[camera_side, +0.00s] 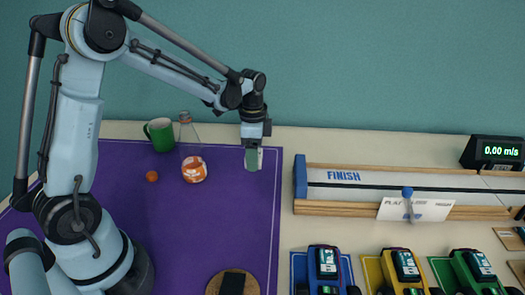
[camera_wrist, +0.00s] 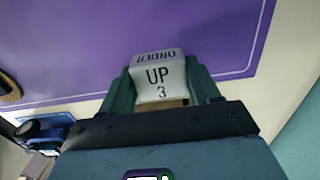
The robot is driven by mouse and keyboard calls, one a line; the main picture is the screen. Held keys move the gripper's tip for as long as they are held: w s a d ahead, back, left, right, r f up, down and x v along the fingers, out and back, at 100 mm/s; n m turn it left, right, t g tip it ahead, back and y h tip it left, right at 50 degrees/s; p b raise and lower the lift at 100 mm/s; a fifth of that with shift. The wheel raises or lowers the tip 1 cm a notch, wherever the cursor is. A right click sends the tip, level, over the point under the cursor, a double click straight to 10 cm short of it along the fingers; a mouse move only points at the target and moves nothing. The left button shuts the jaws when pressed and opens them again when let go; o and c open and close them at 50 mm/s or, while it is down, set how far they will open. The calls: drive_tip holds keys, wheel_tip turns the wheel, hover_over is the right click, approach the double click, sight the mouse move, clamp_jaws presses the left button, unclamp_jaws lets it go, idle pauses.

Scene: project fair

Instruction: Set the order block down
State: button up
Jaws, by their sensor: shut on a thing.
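The order block (camera_wrist: 158,84) is a small white block with "ORDER" on one face and "UP 3" on another. It sits between the two green fingers of my gripper (camera_wrist: 162,78), which is shut on it. In the side view my gripper (camera_side: 254,160) points down over the back right part of the purple mat (camera_side: 185,240), and only a pale sliver of the block (camera_side: 261,157) shows beside a finger. I cannot tell whether the block touches the mat.
A green mug (camera_side: 159,134), a flask with orange contents (camera_side: 193,168) and a small orange ball (camera_side: 152,176) stand left of my gripper. A wooden track (camera_side: 400,178) marked "FINISH" lies to the right. Toy cars (camera_side: 400,270) are in front. The mat's middle is clear.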

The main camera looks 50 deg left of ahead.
sight(253, 175)
drive_tip(key=shift+w+a+f, duration=0.1)
drive_tip(key=shift+a+f, duration=0.3)
drive_tip(key=shift+f, duration=1.9)
drive_tip(key=o, duration=1.1)
drive_tip(key=shift+f, duration=0.1)
drive_tip(key=shift+c, duration=0.2)
